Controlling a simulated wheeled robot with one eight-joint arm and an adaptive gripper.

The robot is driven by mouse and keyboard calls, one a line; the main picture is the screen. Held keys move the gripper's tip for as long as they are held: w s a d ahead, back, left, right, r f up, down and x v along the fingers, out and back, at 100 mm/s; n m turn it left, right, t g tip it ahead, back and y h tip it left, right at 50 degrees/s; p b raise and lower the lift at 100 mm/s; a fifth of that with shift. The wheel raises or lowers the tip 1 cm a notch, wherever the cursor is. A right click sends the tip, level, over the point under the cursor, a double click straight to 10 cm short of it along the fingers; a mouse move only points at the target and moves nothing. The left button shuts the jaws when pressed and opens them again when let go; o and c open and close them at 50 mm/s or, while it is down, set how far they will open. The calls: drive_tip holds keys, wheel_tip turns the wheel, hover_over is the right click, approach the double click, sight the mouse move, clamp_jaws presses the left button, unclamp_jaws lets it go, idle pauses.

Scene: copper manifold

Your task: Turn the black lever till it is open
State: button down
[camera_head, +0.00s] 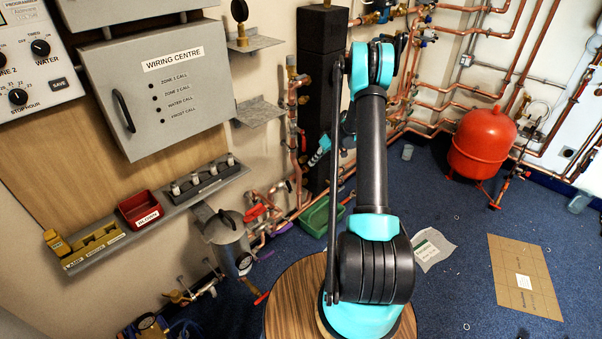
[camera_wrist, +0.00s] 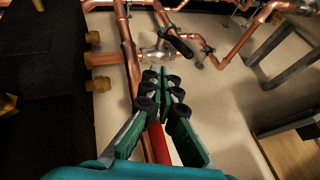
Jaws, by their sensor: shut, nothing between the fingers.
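The black lever (camera_wrist: 181,46) shows in the wrist view, on a silver valve body (camera_wrist: 157,54) set in the copper pipes. It slants down to the right from the valve. My gripper (camera_wrist: 161,72) is shut and empty. Its green-faced fingertips point at the valve and appear just short of it and below the lever in the picture. I cannot tell whether they touch anything. I cannot make out the black lever in the head view, where my arm and a black column cover part of the pipework.
A red bar-like part (camera_wrist: 160,145) shows between my fingers' bases, apparently behind them. A black block with brass fittings (camera_wrist: 97,85) stands at the left. Copper pipes (camera_wrist: 128,50) run close by.

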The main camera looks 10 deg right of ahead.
approach(289, 187)
drive_tip(key=w+f, duration=0.4)
drive_tip(key=shift+s+a+f, duration=0.2)
drive_tip(key=shift+s+a, duration=0.1)
drive_tip(key=shift+a, duration=0.25)
drive_tip(key=shift+s+a+f, duration=0.25)
drive_tip(key=shift+s+a, duration=0.05)
drive_tip(key=shift+a, duration=0.25)
